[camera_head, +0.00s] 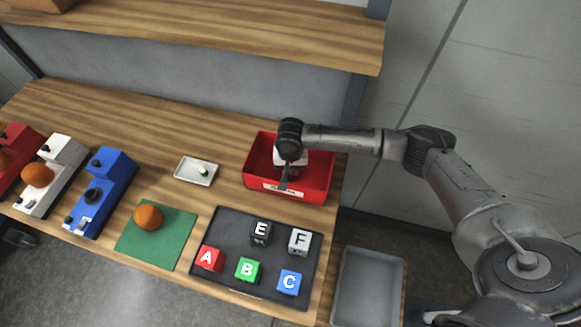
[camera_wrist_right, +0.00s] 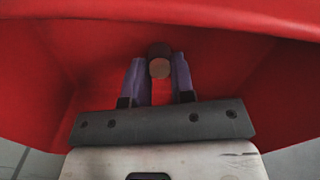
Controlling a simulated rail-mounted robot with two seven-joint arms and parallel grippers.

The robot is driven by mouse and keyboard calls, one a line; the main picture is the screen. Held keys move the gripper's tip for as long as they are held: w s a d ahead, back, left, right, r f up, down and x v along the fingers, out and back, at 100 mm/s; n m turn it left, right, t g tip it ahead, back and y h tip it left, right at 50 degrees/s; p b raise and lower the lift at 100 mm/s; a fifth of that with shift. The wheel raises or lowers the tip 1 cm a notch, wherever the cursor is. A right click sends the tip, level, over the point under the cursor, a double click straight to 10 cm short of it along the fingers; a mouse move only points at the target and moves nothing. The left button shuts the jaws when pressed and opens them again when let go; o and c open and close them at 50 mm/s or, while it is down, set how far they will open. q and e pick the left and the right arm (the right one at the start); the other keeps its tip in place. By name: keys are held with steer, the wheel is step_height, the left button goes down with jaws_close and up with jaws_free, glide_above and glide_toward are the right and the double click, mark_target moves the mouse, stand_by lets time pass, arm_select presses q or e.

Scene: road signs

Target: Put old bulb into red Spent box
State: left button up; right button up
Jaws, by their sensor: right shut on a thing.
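The red Spent box (camera_head: 318,188) stands open at the right end of the wooden table, with a white label on its front. My right gripper (camera_head: 284,184) reaches down into it from above. In the right wrist view, its two fingers (camera_wrist_right: 159,82) are shut on the old bulb (camera_wrist_right: 159,64), a small dark cylinder with a tan round end. Red box walls surround it there. In the head view the bulb is too small to make out. My left gripper is not in view.
A white dish (camera_head: 185,178) with a small pale piece (camera_head: 203,171) lies left of the box. A dark tray (camera_head: 232,284) holds lettered cubes. An orange ball (camera_head: 148,217) rests on a green mat (camera_head: 170,248). Coloured stations stand at left. A wooden shelf (camera_head: 230,35) overhangs behind.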

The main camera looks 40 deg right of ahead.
steer(key=o, duration=0.9)
steer(key=shift+f, duration=0.1)
steer(key=shift+r, duration=0.4)
step_height(320, 180, up, 12)
steer(key=p, duration=0.1)
steer(key=shift+f+p, duration=0.25)
steer(key=shift+p, duration=0.1)
